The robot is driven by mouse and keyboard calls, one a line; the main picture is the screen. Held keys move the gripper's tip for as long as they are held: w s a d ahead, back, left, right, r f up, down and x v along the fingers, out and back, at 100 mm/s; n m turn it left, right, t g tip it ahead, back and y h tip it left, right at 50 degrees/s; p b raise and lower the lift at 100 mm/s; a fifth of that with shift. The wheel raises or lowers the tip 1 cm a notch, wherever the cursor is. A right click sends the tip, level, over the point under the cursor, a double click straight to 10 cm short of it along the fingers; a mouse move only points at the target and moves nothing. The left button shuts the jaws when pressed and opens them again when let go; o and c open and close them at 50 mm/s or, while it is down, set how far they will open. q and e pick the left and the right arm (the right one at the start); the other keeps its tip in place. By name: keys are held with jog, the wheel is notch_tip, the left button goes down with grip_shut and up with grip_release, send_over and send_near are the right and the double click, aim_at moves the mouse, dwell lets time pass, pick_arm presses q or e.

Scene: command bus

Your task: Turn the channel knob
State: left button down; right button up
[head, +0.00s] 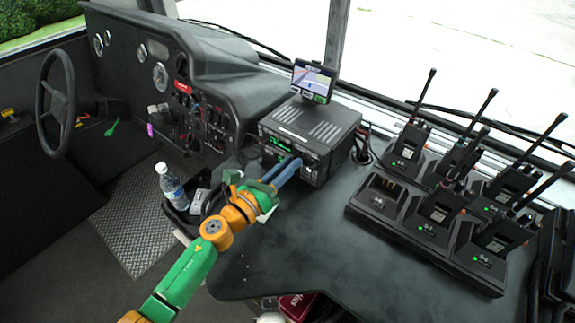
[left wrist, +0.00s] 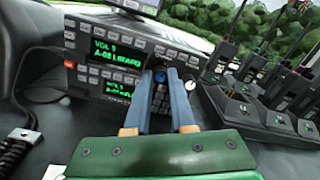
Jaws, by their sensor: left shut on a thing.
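The radio (head: 310,125) is a dark box on the console, with a lit green display. In the left wrist view its display (left wrist: 118,57) reads "VOL 1" and what looks like "A-08 LIBRARY". My left gripper (head: 294,165) reaches the right part of the radio's front. In the left wrist view my left gripper (left wrist: 162,76) has its two blue fingers close around a small dark knob (left wrist: 160,77), mostly hidden between the tips. It is shut on this knob. My right gripper is not in view.
A charger rack (head: 385,213) with several handheld radios stands on the right of the counter (head: 290,245). A small navigation screen (head: 313,80) stands above the radio. A water bottle (head: 172,187) is left of my arm. The counter's middle is clear.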

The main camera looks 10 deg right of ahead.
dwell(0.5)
pick_arm(q)
jog(key=c, duration=1)
grip_release()
jog(key=shift+d, duration=0.1)
jog(key=shift+c, duration=0.2)
jog(key=v, duration=0.7)
